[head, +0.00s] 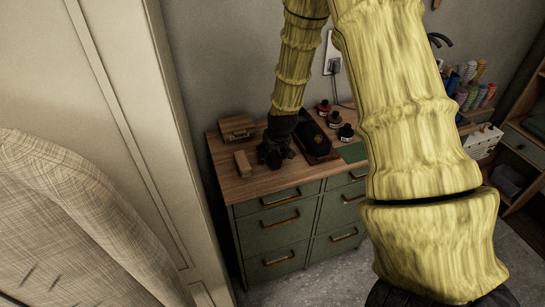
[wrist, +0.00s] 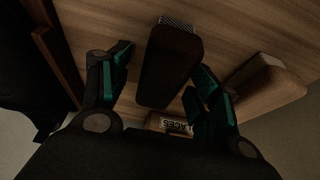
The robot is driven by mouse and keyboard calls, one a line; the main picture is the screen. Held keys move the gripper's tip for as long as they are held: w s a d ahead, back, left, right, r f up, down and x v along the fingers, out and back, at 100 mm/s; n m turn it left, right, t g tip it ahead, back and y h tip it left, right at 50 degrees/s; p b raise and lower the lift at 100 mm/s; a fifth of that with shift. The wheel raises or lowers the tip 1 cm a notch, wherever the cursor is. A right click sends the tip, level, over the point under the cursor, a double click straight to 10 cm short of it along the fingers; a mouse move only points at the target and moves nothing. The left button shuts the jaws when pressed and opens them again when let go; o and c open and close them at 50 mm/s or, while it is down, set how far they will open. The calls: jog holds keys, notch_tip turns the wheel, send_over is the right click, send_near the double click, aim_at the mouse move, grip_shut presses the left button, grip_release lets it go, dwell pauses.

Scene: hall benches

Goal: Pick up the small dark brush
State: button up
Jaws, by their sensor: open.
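The small dark brush (wrist: 169,65) is a dark brown block with pale bristles showing at its top edge in the wrist view. It lies on the wooden top, between the two spread fingers of my gripper (wrist: 163,68). The fingers are open, with a gap visible on the left; the right finger is close to the brush's side, and I cannot tell if it touches. In the head view my gripper (head: 275,152) is low over the cabinet top, and I cannot make out the dark brush there.
A lighter wooden brush (wrist: 268,88) lies right of my gripper in the wrist view. In the head view a dark tray (head: 318,150), several small jars (head: 335,119) and a green mat (head: 353,153) stand to the right.

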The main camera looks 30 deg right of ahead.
jog(key=shift+f, duration=0.2)
dwell(0.3)
jog(key=c, duration=1.1)
jog(key=shift+r, duration=0.1)
jog(key=shift+r+b, duration=0.45)
jog(key=shift+r, duration=0.5)
jog(key=shift+w+r+b, duration=0.1)
jog(key=shift+r+b, duration=0.35)
jog(key=shift+r, duration=0.45)
jog(key=s+a+b, duration=0.1)
jog(key=s+a, duration=0.2)
jog(key=s, duration=0.1)
jog(key=s+a+r+b, duration=0.1)
jog(key=s+a+b, duration=0.1)
jog(key=s+a, duration=0.2)
jog(key=s+a+b, duration=0.1)
jog(key=s+a, duration=0.2)
jog(key=s, duration=0.1)
jog(key=shift+a+r, duration=0.35)
jog(key=shift+a, duration=0.05)
